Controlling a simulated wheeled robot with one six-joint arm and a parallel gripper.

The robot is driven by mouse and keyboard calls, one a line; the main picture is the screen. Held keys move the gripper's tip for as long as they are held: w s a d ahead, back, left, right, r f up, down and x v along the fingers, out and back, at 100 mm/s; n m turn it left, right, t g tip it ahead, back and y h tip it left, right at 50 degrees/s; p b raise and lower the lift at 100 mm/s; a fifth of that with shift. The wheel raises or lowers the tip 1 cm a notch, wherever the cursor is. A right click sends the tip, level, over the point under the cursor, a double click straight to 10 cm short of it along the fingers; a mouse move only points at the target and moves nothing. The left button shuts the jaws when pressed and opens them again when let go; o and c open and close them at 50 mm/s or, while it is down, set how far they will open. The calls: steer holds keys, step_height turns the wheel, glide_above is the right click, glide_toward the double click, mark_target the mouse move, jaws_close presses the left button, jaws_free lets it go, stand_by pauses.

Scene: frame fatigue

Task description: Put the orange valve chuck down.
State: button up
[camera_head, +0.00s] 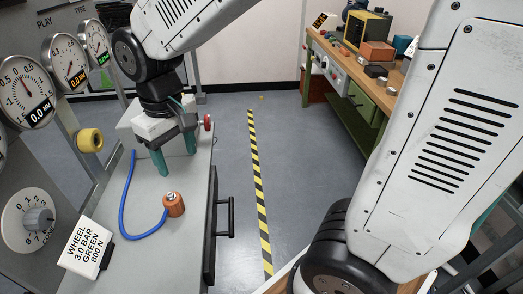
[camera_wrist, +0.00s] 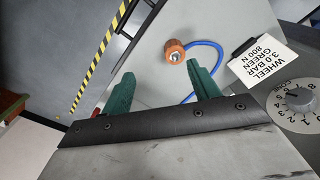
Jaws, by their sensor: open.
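The orange valve chuck (camera_head: 174,205) stands on the grey bench top (camera_head: 185,247), with a blue hose (camera_head: 123,205) running from it in a curve. My gripper (camera_head: 177,167) is above the bench, behind the chuck in the head view, with its green fingers apart and nothing between them. In the wrist view the chuck (camera_wrist: 175,51) lies beyond the fingertips of my gripper (camera_wrist: 165,85), apart from both fingers. The blue hose (camera_wrist: 212,50) passes partly behind the right finger there.
A sign reading "WHEEL 3.0 BAR GREEN 800 N" (camera_head: 88,247) stands at the bench's left, beside a dial knob (camera_head: 38,220). Gauges (camera_head: 27,90) and a yellow roller (camera_head: 90,140) are at the left. A wooden workbench (camera_head: 345,65) stands across the open floor.

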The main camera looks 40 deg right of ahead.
steer(key=s+d+r+m, duration=0.2)
steer(key=s+d, duration=0.4)
steer(key=s, duration=0.2)
steer(key=s+d+r+m+t, duration=0.1)
steer(key=s+d+r, duration=0.2)
steer(key=s+d, duration=0.2)
steer(key=shift+s+d+m, duration=0.4)
steer(key=shift+s, duration=1.35)
